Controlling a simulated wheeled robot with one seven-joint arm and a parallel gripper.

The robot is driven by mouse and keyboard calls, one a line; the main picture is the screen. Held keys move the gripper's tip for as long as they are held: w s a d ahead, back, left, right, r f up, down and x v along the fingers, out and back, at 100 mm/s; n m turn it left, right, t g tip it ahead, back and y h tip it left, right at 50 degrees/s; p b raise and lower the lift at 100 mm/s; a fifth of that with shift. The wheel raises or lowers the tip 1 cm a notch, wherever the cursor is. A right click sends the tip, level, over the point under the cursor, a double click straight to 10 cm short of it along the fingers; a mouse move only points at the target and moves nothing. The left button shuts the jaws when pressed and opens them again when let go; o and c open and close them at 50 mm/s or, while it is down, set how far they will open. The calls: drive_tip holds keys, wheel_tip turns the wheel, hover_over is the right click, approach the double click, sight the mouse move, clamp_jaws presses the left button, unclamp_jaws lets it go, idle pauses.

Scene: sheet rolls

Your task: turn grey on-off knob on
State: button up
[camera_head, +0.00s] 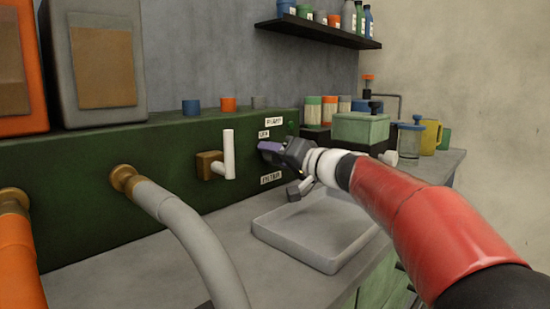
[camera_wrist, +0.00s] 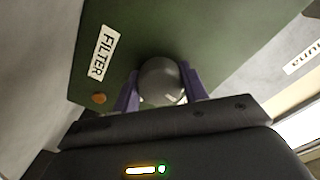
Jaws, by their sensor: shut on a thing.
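The grey on-off knob (camera_wrist: 160,82) sits on the green panel (camera_wrist: 155,30) and shows between my gripper's fingers in the wrist view. My gripper (camera_wrist: 160,90) is shut on it, with one purple finger on each side. In the head view my gripper (camera_head: 270,148) reaches the green panel (camera_head: 80,165) from the right, close to several white labels. The knob is hidden behind the gripper there. I cannot tell which way the knob is turned.
A white lever on a brass fitting (camera_head: 210,165) stands left of my gripper. A grey tray (camera_head: 315,262) lies on the counter below my arm. A grey hose (camera_head: 190,225) curves from the panel at left. Jars and a green box (camera_head: 360,130) stand behind my arm.

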drive_tip(key=m+b, duration=0.1)
drive_tip(key=m, duration=0.2)
drive_tip(key=shift+f, duration=0.1)
drive_tip(key=m, duration=1)
drive_tip(key=shift+p, duration=0.35)
drive_tip(key=shift+m+p, duration=0.5)
drive_tip(key=shift+m, duration=1.2)
drive_tip(key=o, duration=1)
drive_tip(key=shift+d, duration=0.1)
